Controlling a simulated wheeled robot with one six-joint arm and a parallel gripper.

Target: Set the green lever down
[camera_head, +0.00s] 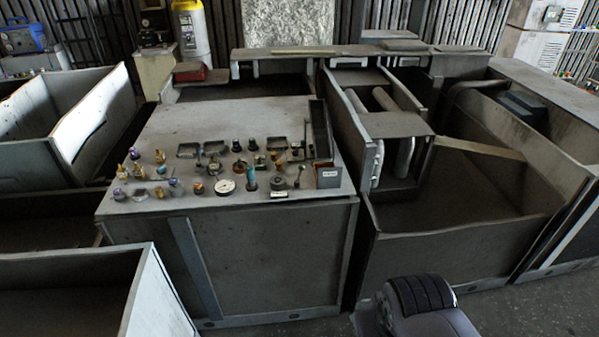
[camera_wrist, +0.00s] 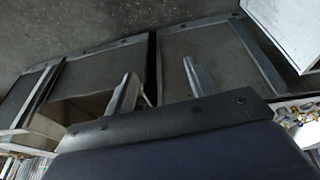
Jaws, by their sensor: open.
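A teal-green upright piece (camera_head: 251,178), which looks like the green lever, stands near the front of the control panel (camera_head: 160,120) in the head view. I cannot tell its exact shape at this size. My gripper (camera_wrist: 160,70) shows in the wrist view with its two grey fingers wide apart and nothing between them. Beyond the fingers are grey box walls and floor. The panel's small parts (camera_wrist: 300,120) show only at the right edge of the wrist view, away from the fingers. The lever cannot be made out there.
Knobs, valves and a round white gauge (camera_head: 224,186) crowd the panel around the teal piece. A dark upright plate (camera_head: 320,130) stands at the panel's right. Open metal bins (camera_head: 460,250) lie to the right and left. The panel's back half is clear.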

